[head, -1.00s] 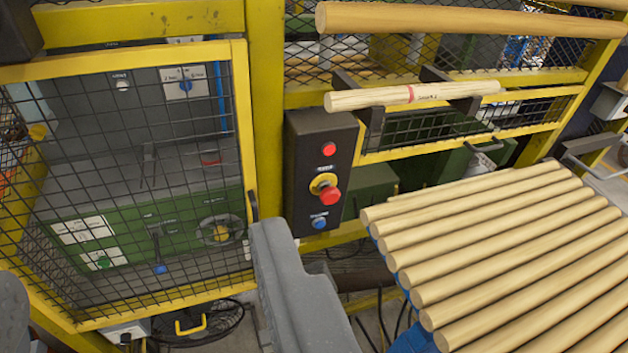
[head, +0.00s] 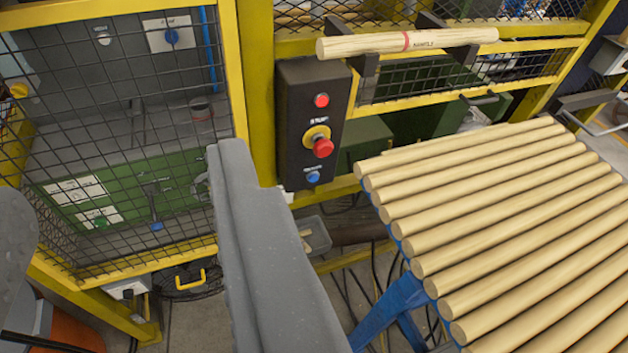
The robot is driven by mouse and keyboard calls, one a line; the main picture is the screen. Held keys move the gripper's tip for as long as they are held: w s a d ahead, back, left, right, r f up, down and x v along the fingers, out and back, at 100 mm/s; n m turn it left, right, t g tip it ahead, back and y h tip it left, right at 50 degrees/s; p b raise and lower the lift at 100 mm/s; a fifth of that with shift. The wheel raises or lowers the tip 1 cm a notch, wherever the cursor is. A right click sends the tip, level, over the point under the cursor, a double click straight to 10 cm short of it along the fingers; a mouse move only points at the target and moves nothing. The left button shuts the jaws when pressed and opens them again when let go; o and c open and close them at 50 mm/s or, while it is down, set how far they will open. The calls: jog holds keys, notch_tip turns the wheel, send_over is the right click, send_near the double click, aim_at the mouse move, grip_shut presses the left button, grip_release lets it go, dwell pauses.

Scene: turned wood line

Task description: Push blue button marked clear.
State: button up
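The blue button (head: 313,177) is at the bottom of a dark control box (head: 290,130) on the yellow fence post. The small label above it is too small to read. A red button (head: 321,100) is at the top of the box, and a red mushroom knob on a yellow collar (head: 322,146) is between them. My gripper (head: 112,170) shows as two grey fingers far apart, one at the left edge and one left of and below the box. It is open with nothing seen between the fingers. The blue button is unobstructed, to the right of the right finger's tip.
A rack of wooden rods (head: 490,230) on a blue frame stands close on the right. A marked rod (head: 400,42) rests on dark brackets above the box. A yellow-framed mesh gate (head: 232,90) is on the left. Cables lie on the floor below.

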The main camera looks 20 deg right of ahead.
grip_shut()
dwell(1.5)
